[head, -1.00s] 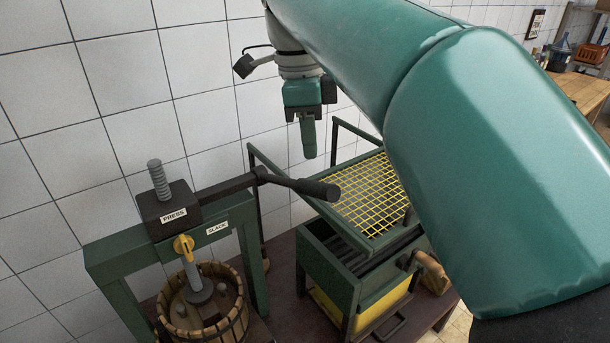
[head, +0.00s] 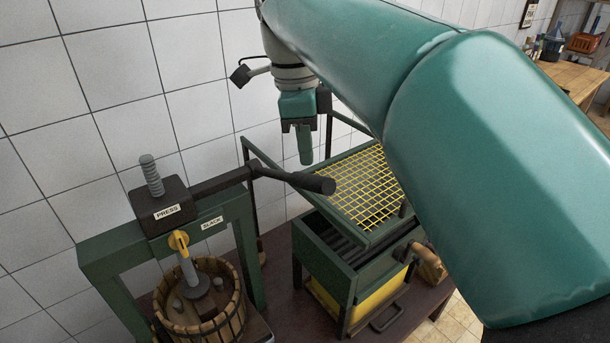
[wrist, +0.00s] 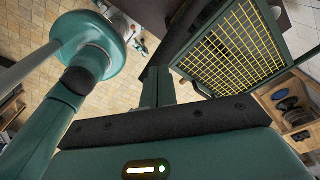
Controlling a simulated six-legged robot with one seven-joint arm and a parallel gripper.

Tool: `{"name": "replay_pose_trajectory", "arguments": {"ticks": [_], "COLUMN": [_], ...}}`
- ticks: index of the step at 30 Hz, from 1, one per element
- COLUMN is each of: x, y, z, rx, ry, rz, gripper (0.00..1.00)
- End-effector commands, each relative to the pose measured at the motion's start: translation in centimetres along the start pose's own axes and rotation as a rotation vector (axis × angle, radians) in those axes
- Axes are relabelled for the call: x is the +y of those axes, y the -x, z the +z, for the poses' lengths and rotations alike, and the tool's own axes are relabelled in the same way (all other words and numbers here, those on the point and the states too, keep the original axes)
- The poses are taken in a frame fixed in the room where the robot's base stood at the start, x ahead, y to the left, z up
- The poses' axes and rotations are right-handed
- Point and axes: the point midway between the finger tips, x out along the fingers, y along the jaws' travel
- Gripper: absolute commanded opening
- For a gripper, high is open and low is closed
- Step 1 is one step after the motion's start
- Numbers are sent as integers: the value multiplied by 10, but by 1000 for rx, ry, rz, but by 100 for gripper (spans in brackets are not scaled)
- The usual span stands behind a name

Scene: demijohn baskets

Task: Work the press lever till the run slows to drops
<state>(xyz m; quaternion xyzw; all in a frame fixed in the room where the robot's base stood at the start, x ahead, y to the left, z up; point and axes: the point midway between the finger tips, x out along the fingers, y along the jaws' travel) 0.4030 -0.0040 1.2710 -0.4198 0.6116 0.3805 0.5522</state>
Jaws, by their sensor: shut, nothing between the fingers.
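The press lever (head: 290,178) is a black bar with a thick round handle, reaching right from the press head (head: 160,206) labelled PRESS. A yellow pointer (head: 179,243) sits beside a label reading SLACK. Below is a slatted wooden basket (head: 218,325) with a grey screw foot and blocks in it. My gripper (head: 305,158) is shut and empty, pointing down above and behind the lever handle in the head view; I see no contact. In the wrist view the gripper's fingers (wrist: 158,88) show beyond a dark bar. Any run of liquid is hidden.
A green crusher frame (head: 330,262) with a yellow mesh (head: 362,188) stands right of the press, close below my gripper. It also shows in the wrist view (wrist: 232,48). White tiled wall (head: 110,60) is behind. A wooden table (head: 570,84) stands far right.

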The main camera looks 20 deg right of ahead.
Motion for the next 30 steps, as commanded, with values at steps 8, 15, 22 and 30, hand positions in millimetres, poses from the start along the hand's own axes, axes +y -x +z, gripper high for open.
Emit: {"name": "replay_pose_trajectory", "arguments": {"ticks": [8,15,22,30], "x": [-2,-2,-2,-1], "y": [-30,-37,-37,-60], "z": [1,1,1,3], "rx": [0,0,0,0], "ry": [0,0,0,0], "rz": [-1,-1,-1,1], "gripper": [0,0,0,0]}}
